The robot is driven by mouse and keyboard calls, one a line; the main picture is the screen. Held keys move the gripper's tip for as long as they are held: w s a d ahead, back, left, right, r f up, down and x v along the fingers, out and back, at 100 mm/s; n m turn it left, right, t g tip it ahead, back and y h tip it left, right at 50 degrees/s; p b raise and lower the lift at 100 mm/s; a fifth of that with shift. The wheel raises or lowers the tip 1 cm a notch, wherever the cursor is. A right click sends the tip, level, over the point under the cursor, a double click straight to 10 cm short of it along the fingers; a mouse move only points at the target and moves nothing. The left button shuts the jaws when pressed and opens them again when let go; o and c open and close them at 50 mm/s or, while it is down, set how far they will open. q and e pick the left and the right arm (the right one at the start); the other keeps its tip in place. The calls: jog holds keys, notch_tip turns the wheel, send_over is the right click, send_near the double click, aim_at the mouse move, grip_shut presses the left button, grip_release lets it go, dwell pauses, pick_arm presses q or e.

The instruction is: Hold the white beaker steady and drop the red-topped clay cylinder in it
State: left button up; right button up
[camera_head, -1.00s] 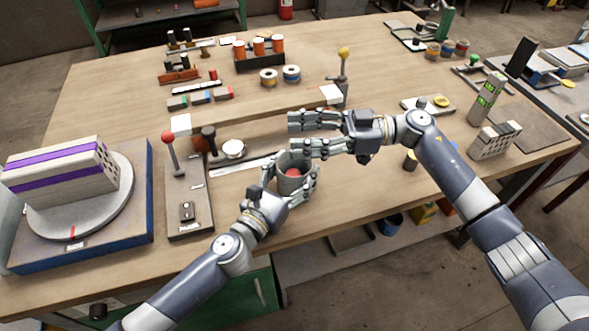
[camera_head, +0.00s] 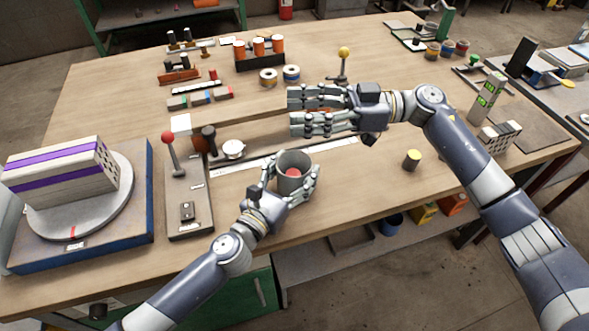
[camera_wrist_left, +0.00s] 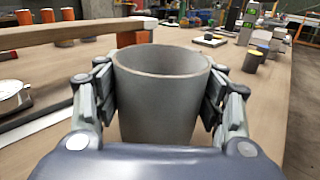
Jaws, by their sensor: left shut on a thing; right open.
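The beaker (camera_head: 292,163) looks light grey and stands upright near the table's front edge. My left gripper (camera_head: 291,187) is shut around it.
A panel with a red-knobbed lever (camera_head: 170,150) and a turntable (camera_head: 85,205) with a striped block are at left. A long ruler (camera_head: 300,152) lies behind the beaker. A yellow-knobbed lever (camera_head: 343,62) stands further back.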

pick_arm(q)
jog(key=o, duration=1.4)
jog(key=v, duration=1.2)
jog(key=shift+s+f, duration=0.1)
